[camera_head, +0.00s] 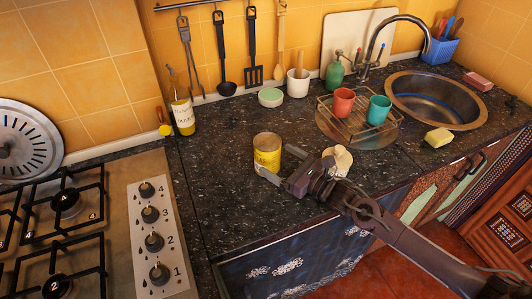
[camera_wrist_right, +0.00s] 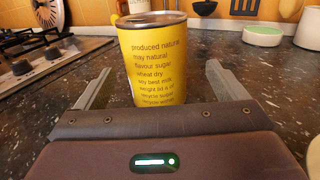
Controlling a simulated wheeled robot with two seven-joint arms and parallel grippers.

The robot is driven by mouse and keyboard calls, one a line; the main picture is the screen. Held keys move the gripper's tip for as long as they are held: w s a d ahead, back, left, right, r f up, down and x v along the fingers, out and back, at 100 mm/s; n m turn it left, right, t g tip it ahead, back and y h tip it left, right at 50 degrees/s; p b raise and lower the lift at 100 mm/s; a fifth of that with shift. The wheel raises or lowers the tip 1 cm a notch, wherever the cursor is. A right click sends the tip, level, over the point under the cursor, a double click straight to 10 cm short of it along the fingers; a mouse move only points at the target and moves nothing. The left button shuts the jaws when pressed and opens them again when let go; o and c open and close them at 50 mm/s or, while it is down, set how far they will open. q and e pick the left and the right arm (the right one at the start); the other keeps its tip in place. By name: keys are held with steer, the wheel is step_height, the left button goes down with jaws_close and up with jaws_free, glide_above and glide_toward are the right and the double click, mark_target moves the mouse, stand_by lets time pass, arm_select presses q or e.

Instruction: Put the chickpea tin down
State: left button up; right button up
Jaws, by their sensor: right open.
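The chickpea tin, a yellow can with a metal rim (camera_head: 267,152), stands upright on the dark speckled counter (camera_head: 225,190) in the head view. My right gripper (camera_head: 268,166) is at the tin's front side, with its arm coming in from the lower right. In the right wrist view the tin (camera_wrist_right: 153,62) stands between the two spread fingers of the right gripper (camera_wrist_right: 155,90), with a visible gap on each side. Its printed text faces the camera. The right gripper is open and not clamped on the tin. My left gripper is not in view.
A gas hob (camera_head: 115,240) lies left. An oil bottle (camera_head: 182,112) and a green-white round container (camera_head: 270,97) stand behind the tin. A cream lump (camera_head: 341,158) lies close by the right gripper. A rack with red (camera_head: 343,102) and teal cups (camera_head: 378,110) stands right, before the sink (camera_head: 435,97).

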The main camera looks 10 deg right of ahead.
mark_target(278, 160)
steer(key=x, duration=0.1)
steer(key=p+x, duration=0.1)
steer(key=x, duration=0.1)
steer(key=shift+w+a+r+p, duration=0.15)
steer(key=shift+a+r+p, duration=0.15)
steer(key=shift+a+p, duration=0.15)
steer(key=shift+w+a, duration=0.25)
steer(key=shift+w, duration=0.05)
steer(key=shift+w+a+f, duration=0.1)
steer(key=shift+a+f, duration=0.05)
steer(key=shift+f, duration=0.05)
steer(key=c, duration=1.4)
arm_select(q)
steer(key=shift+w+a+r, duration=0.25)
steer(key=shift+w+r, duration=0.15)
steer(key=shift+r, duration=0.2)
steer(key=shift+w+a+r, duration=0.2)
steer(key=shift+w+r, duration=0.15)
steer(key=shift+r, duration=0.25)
arm_select(e)
steer(key=shift+r, duration=0.15)
steer(key=shift+c, duration=0.6)
steer(key=shift+r, duration=0.1)
